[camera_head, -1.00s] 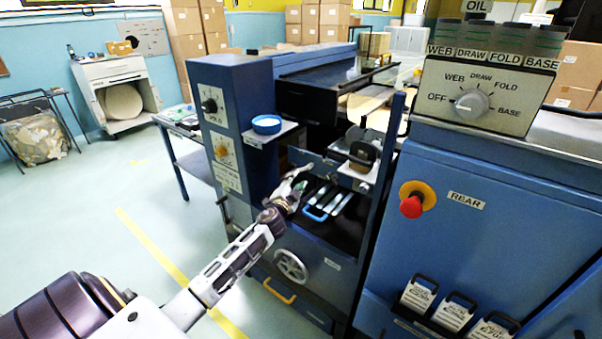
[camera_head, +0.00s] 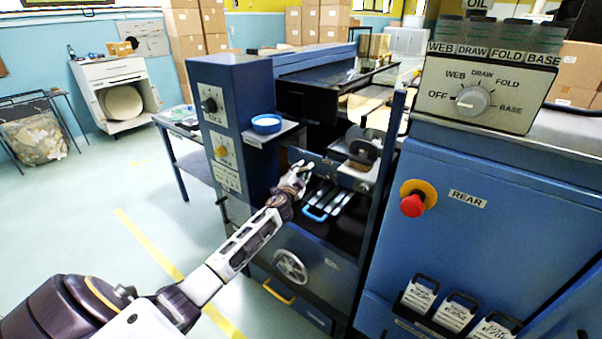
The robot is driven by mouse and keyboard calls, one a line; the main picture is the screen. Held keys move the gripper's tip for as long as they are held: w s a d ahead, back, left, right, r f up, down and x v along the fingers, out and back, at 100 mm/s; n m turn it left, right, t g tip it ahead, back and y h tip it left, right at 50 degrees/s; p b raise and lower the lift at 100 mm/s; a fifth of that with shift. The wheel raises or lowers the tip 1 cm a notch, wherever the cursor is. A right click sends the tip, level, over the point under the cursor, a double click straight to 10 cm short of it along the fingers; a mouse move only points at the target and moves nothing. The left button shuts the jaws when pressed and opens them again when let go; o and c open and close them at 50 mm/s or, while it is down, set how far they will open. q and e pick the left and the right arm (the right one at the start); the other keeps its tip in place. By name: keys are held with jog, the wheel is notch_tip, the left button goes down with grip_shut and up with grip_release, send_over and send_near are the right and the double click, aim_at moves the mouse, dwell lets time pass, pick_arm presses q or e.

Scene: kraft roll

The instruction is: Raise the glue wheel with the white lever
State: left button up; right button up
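My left gripper (camera_head: 300,172) reaches into the machine's open bay, in front of a grey plate (camera_head: 320,162) left of the wheel. Its fingertips are small here, and I cannot tell whether they are apart or closed on anything. I cannot pick out the white lever clearly; it may be hidden at the fingers or blend with them. A dark wheel (camera_head: 362,145), likely the glue wheel, sits right of the gripper above a grey bracket. My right gripper is out of view.
Below the gripper, a tray with a blue handle (camera_head: 315,213) and pale bars lies in the bay. A blue round dish (camera_head: 266,123) stands on a side shelf. A red stop button (camera_head: 411,205) and a selector dial (camera_head: 472,101) are on the right. Open floor lies left.

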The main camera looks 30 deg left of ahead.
pick_arm(q)
jog(key=shift+w, duration=0.2)
grip_shut()
dwell(0.6)
